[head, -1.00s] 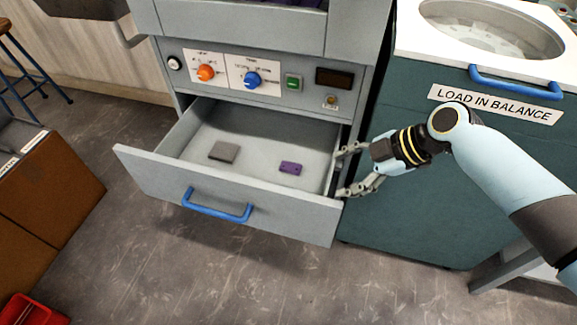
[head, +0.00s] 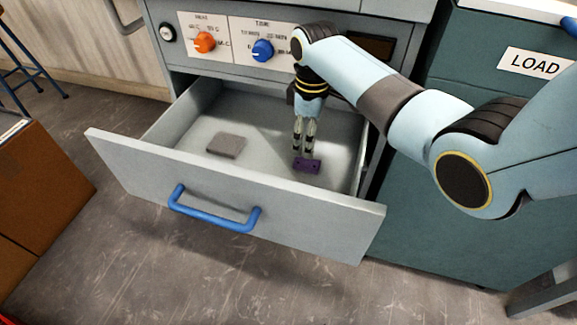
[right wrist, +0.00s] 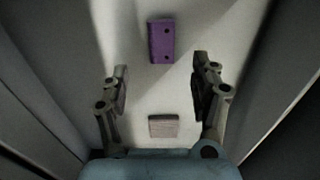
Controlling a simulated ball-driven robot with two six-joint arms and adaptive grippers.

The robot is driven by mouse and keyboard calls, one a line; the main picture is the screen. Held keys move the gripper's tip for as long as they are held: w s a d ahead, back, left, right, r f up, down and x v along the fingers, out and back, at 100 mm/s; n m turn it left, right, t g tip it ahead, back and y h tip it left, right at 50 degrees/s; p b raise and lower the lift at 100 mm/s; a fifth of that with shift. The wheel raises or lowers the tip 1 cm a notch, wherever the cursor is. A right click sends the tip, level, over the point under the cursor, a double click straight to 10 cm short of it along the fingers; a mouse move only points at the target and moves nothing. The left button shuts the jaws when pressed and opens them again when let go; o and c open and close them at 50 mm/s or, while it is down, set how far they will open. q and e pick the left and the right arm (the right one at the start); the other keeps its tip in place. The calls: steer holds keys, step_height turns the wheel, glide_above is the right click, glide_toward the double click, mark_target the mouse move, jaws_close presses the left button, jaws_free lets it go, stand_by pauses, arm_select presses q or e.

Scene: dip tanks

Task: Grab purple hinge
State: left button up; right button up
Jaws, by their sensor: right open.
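The purple hinge (head: 306,165) lies flat on the floor of the open grey drawer (head: 240,190), toward its right side. In the right wrist view the hinge (right wrist: 161,41) is ahead of the fingertips, roughly centred between their lines. My right gripper (head: 304,150) points down into the drawer, just behind and above the hinge in the head view. In the right wrist view my right gripper (right wrist: 161,85) is open, with nothing between its fingers. My left gripper is not in view.
A flat grey-brown square piece (head: 226,145) lies in the drawer left of the hinge; it also shows in the right wrist view (right wrist: 163,126). The drawer walls stand close around. A panel with orange (head: 204,42) and blue knobs (head: 262,50) is above.

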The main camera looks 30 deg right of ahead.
mark_target(306, 161)
step_height(306, 161, down, 3)
steer(key=shift+r+b, duration=0.15)
steer(key=shift+b, duration=0.35)
step_height(306, 161, down, 5)
steer(key=shift+a+r+b, duration=0.1)
steer(key=shift+r+b, duration=0.1)
steer(key=shift+b, duration=1.05)
steer(key=shift+f, duration=0.1)
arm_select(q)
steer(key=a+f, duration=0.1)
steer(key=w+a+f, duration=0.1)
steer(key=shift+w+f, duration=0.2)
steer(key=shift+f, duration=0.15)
arm_select(e)
steer(key=shift+c, duration=0.3)
steer(key=c, duration=1.2)
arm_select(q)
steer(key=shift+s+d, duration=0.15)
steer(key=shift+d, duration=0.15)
arm_select(e)
steer(key=shift+r, duration=0.3)
